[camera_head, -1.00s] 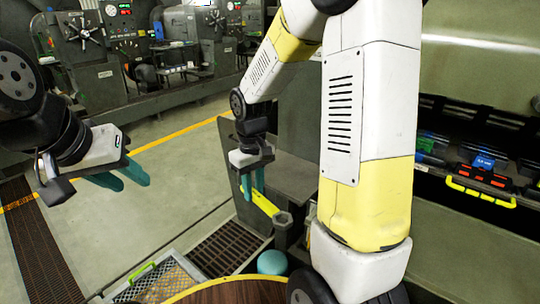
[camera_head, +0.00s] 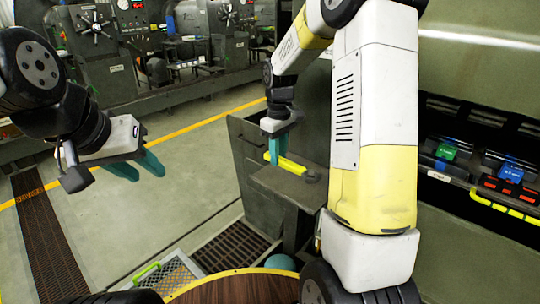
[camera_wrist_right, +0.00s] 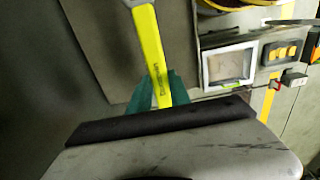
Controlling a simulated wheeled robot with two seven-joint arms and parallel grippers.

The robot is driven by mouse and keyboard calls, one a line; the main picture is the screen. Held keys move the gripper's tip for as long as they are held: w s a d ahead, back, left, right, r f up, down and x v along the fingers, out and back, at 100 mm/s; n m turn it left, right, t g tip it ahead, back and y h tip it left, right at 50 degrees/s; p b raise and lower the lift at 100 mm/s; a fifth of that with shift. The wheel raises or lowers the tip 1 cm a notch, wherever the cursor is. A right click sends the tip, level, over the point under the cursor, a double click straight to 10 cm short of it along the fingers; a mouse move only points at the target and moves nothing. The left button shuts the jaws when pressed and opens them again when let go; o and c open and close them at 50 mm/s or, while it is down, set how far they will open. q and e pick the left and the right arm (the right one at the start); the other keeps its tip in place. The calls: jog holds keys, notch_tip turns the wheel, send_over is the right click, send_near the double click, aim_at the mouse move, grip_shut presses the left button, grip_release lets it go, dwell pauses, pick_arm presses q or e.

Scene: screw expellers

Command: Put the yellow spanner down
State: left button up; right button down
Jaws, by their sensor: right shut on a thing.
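The yellow spanner (camera_head: 291,164) is in my right gripper (camera_head: 275,150). In the head view it reaches to the right over the grey bench top (camera_head: 290,188); I cannot tell whether it touches that surface. The right wrist view shows the yellow spanner (camera_wrist_right: 149,50) pointing away from the teal fingers of my right gripper (camera_wrist_right: 159,92), which are shut on its near end. Its far end is cut off by the top of that view. My left gripper (camera_head: 140,166) hangs empty over the floor at the left, its teal fingers apart.
A wooden round top (camera_head: 235,290) is at the bottom, with a teal round thing (camera_head: 281,262) behind it. A floor grate (camera_head: 230,246) lies left of the bench. Machines with dials (camera_head: 110,45) stand at the back. Coloured cases (camera_head: 510,172) sit on a shelf at the right.

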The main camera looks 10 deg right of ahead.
jog(key=shift+w+d, duration=0.2)
jog(key=shift+w, duration=0.1)
jog(key=shift+w+f, duration=0.1)
jog(key=shift+f, duration=1.7)
jog(key=c, duration=1.2)
grip_release()
jog(key=shift+f, duration=0.1)
